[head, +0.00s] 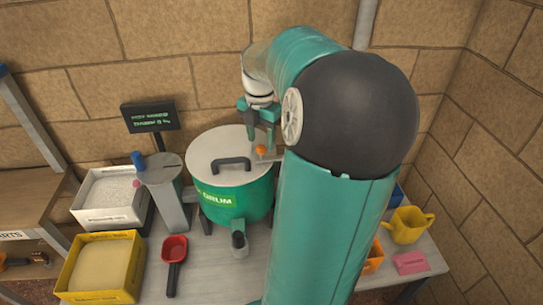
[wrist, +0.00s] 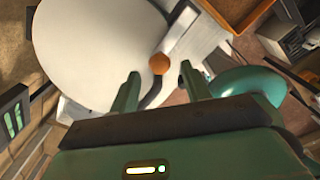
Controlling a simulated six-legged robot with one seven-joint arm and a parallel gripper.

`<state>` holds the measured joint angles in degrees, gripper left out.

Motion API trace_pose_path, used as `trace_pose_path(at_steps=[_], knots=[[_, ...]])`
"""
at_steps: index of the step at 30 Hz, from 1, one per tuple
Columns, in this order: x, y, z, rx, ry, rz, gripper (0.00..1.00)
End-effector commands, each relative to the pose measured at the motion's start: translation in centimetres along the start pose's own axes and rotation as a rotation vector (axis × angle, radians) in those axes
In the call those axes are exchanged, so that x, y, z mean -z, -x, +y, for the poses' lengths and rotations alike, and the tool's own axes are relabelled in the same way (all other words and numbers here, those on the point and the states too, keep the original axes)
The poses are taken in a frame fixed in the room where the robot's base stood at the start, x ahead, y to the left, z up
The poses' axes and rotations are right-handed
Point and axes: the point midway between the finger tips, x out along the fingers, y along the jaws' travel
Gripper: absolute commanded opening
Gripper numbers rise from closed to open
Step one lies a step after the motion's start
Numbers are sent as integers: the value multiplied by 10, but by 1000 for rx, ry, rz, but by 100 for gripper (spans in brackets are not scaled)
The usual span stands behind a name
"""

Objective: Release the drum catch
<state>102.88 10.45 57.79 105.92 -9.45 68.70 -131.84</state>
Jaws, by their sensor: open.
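The green drum (head: 240,199) stands on the table under a pale round lid (head: 212,151) with a dark handle (head: 231,163). The lid also fills the upper left of the wrist view (wrist: 85,50). An orange knob (head: 261,149), which looks like the catch's end, sits at the lid's right edge. My gripper (head: 261,140) is open above that edge. In the wrist view the orange knob (wrist: 159,63) appears between the two spread fingertips (wrist: 160,72), touching neither in the picture. A dark bar runs down from it. I cannot tell the depth gap between fingers and knob.
A grey post (head: 165,192) and a dark display (head: 150,117) stand left of the drum. A white bin (head: 84,216), a yellow bin (head: 139,265) and a red scoop (head: 174,252) are further left and in front. A yellow cup (head: 408,225) is at right. My arm hides the table's middle.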

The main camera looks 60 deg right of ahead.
Motion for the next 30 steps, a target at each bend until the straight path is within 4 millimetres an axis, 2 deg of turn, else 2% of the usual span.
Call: trace_pose_path(at_steps=[10, 30], knots=[[0, -2, 0, 0, 1, 0, 47], [0, -38, 0, 1, 1, 1, 47]])
